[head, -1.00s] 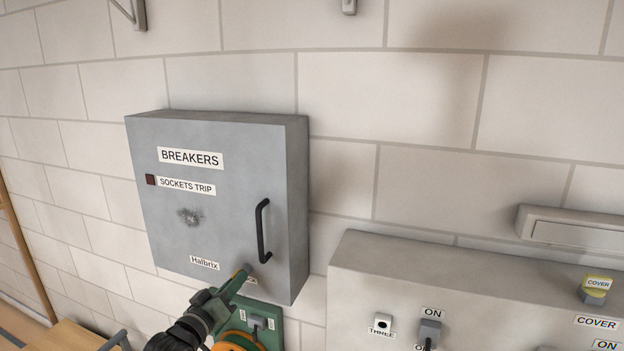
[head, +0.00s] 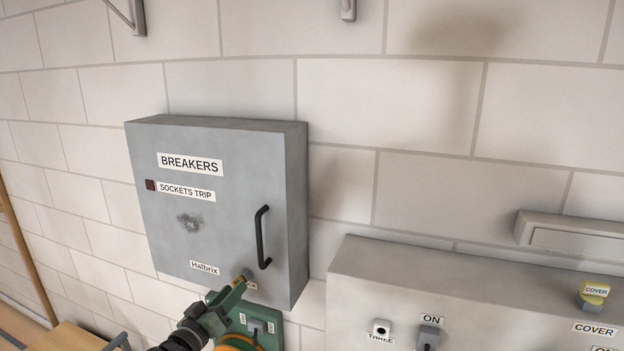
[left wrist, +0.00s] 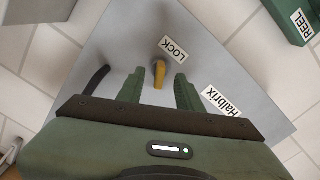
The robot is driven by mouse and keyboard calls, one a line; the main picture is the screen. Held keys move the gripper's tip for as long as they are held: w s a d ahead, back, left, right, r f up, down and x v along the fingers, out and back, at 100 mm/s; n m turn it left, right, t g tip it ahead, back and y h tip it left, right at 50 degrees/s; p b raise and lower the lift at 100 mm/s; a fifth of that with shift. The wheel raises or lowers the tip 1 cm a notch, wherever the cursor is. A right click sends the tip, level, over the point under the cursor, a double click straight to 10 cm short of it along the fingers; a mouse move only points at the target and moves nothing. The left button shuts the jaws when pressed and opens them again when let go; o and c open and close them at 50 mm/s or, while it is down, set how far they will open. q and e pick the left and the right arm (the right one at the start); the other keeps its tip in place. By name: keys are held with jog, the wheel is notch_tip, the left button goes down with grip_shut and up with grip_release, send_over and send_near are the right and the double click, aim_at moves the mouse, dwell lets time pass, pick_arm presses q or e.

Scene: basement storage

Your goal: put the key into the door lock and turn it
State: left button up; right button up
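The grey breaker cabinet (head: 225,240) hangs on the wall, its door shut, with a black handle (head: 262,237) at its right side. In the left wrist view a yellow key (left wrist: 159,80) stands at the round lock (left wrist: 163,67) beside the LOCK label (left wrist: 173,49). Its tip is hidden, so I cannot tell how deep it sits. My left gripper (left wrist: 160,88) has its green fingers apart, one on each side of the key, with gaps visible. The left gripper (head: 230,293) also shows in the head view at the door's lower right. My right gripper is out of view.
A grey control box (head: 390,290) with switches and a yellow COVER knob (head: 593,294) stands out at the lower right. A green panel (head: 262,318) is just below the cabinet. The door handle is close above the lock.

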pick_arm(q)
jog(key=p+v, duration=0.3)
jog(key=v, duration=0.3)
jog(key=shift+s+p, duration=0.35)
jog(key=shift+s, duration=0.05)
jog(key=shift+a, duration=0.15)
dwell(1.3)
jog(key=s+a+f+g+y+b, duration=0.15)
jog(key=s+f, duration=0.35)
jog(key=f, duration=0.8)
jog(key=s+a+f+m+g+y+b, duration=0.1)
jog(key=s+a+f+g+y, duration=0.3)
jog(key=f, duration=0.9)
jog(key=s+f+g+h+b, duration=0.1)
jog(key=s+f, duration=0.5)
jog(key=f, duration=0.7)
jog(key=s+d+f+m+g+b, duration=0.1)
jog(key=s+f+g, duration=0.2)
jog(key=s+f, duration=0.5)
jog(key=s+d+f+m+g+y+b, duration=0.1)
jog(key=s+f+g, duration=0.2)
jog(key=s, duration=1.6)
jog(key=s+d+f+m+g+b, duration=0.1)
jog(key=s+f+g, duration=0.2)
jog(key=s+f, duration=0.9)
jog(key=shift+s+d+f+y+b, duration=0.3)
jog(key=shift+s+f+y, duration=0.1)
jog(key=shift+s, duration=0.65)
